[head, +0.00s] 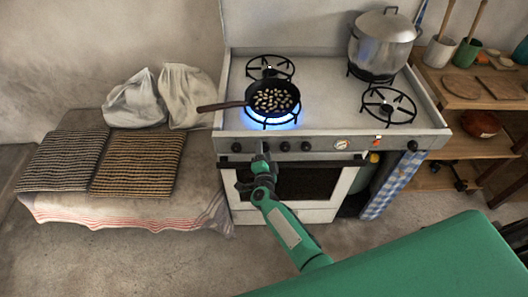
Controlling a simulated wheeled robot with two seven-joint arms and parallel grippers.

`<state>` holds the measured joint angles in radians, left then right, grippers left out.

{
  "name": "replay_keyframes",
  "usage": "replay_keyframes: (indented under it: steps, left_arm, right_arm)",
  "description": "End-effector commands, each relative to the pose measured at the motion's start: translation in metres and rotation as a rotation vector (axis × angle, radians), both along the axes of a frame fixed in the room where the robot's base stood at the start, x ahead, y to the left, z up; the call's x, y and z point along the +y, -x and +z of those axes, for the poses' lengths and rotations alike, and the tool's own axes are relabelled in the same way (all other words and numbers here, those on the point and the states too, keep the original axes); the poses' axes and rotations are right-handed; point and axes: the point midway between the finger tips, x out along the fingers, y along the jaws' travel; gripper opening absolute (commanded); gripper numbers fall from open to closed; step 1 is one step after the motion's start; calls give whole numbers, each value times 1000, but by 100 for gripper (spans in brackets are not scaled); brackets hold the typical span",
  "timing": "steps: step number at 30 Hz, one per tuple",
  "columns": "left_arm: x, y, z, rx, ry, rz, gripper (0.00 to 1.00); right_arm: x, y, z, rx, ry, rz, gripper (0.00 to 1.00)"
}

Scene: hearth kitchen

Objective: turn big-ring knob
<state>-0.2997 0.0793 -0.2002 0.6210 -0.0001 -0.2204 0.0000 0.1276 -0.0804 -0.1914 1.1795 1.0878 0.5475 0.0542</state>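The stove (322,92) has a row of dark knobs along its front panel. Visible ones are the far left knob (236,147), two middle knobs (285,146) and (306,146), and the far right knob (412,146). I cannot tell which one is the big-ring knob. My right gripper (262,149) is at the panel between the far left knob and the middle knobs, covering that spot. I cannot tell whether its fingers are open or shut, or touch a knob. My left gripper is not in view.
A pan of beans (272,101) sits over a blue flame on the front left burner, its handle (221,106) pointing left. A lidded pot (381,43) stands on the back right burner. A checked towel (392,185) hangs at right. A cushioned bench (130,209) stands left.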

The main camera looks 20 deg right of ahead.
Motion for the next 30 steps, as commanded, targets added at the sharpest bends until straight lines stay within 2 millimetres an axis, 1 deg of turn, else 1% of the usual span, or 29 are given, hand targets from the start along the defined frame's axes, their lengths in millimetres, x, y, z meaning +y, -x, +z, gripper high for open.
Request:
replay_keyframes:
  steps: [7,11,14,24,30]
  left_arm:
    - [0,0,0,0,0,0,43]
    - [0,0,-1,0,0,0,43]
    - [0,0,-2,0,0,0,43]
    - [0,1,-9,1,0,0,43]
    - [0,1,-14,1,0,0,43]
  right_arm:
    - [0,1,1,-2,-1,0,57]
    - [3,10,-1,0,-1,0,57]
    - [7,23,-1,0,-2,0,57]
    - [24,84,-1,1,-3,-1,57]
    - [33,114,-1,1,-1,0,57]
